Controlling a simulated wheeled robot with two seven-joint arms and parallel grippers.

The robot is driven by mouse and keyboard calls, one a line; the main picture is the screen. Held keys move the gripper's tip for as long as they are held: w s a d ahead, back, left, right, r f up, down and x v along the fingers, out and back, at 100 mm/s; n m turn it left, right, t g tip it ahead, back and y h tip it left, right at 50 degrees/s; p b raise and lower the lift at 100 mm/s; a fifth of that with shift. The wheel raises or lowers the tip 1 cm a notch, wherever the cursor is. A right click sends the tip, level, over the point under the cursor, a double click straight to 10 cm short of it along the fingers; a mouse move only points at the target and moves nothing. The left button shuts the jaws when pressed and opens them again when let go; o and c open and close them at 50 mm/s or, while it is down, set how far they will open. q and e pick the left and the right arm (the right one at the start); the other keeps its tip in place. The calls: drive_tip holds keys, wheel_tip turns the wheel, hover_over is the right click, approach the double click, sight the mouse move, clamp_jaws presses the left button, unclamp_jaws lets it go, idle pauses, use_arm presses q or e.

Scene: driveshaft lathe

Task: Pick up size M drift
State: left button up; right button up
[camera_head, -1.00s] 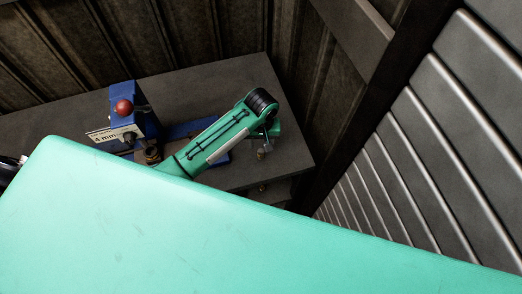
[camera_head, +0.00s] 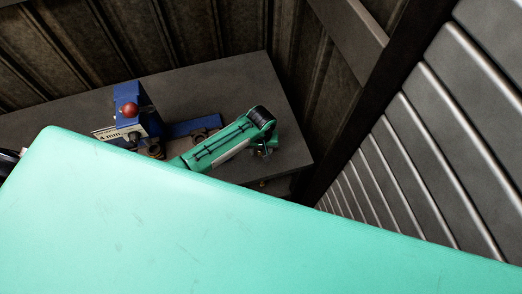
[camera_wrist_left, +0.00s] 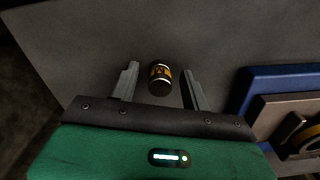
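My left gripper (camera_wrist_left: 160,68) is open, with one finger on each side of the cylinder in that view and no visible contact. I cannot tell how far the fingertips are above the bench. In the head view my left gripper (camera_head: 267,152) is small and partly hidden beneath my green arm, over the bench's right part. My right gripper is not in view.
A blue device with a red knob (camera_head: 129,109) and a "4 mm" sign (camera_head: 110,134) stands on the grey bench (camera_head: 225,80). A blue fixture (camera_wrist_left: 262,82) lies right of the gripper. Ribbed wall panels (camera_head: 430,130) rise on the right.

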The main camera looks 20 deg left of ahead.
use_arm(q)
clamp_jaws()
drive_tip(key=shift+r, duration=0.1)
